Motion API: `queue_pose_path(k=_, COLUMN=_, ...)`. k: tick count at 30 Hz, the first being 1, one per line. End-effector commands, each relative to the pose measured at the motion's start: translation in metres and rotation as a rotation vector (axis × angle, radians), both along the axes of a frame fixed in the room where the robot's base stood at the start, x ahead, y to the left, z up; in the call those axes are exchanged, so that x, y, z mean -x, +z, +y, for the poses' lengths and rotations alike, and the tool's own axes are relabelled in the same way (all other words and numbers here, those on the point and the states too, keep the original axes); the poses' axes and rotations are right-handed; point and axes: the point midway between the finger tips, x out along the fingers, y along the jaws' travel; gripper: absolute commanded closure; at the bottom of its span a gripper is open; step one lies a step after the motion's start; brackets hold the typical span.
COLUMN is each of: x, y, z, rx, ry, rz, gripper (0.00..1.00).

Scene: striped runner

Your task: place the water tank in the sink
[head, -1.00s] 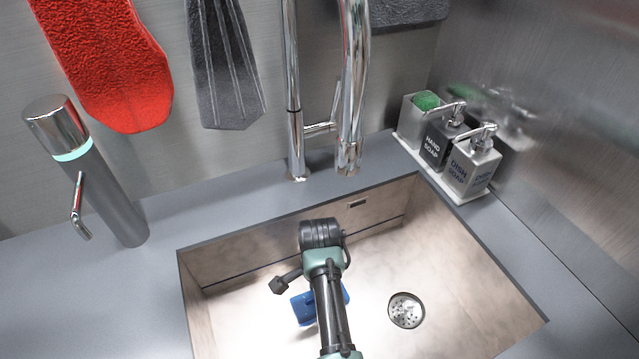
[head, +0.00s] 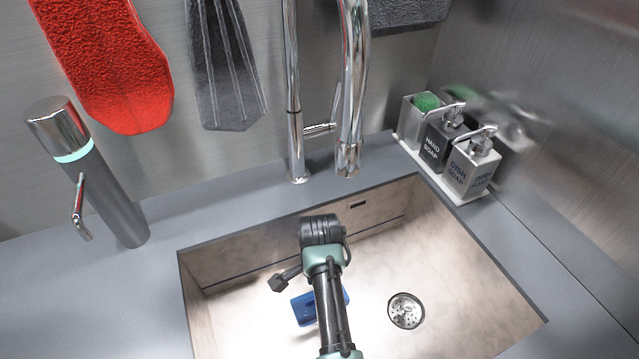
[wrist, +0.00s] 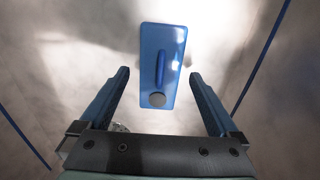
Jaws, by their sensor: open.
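The blue water tank (wrist: 163,65) lies in the sink basin (head: 455,300), apparently on its floor. In the wrist view it is a blue block with a raised handle and a grey round cap at its near end. In the head view the tank (head: 304,309) is partly hidden behind my arm. My gripper (wrist: 158,74) is open in the wrist view, its two blue fingers spread either side of the tank's near end. A gap shows between each finger and the tank. In the head view my arm covers the fingers.
A round drain (head: 405,310) sits in the basin floor right of my arm. A tall chrome faucet (head: 347,100) stands behind the sink. A grey tap (head: 100,185) stands left, and a soap caddy (head: 455,190) sits at the back right. The basin's right side is clear.

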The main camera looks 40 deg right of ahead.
Motion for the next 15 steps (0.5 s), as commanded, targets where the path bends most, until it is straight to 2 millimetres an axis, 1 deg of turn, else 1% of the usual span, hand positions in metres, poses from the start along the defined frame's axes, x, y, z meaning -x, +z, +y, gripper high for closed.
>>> queue_pose_path(k=1, x=-0.001, y=0.011, z=0.0, rx=0.002, ry=0.0, rz=-0.005, gripper=0.03)
queue_pose_path(k=7, x=-0.001, y=0.045, z=0.0, rx=0.003, ry=0.001, rz=-0.003, gripper=0.03)
queue_pose_path(k=10, x=-0.001, y=0.056, z=0.0, rx=0.002, ry=0.0, rz=-0.003, gripper=0.03)
queue_pose_path(k=15, x=0.0, y=0.063, z=0.0, rx=0.0, ry=0.0, rz=-0.001, gripper=0.03)
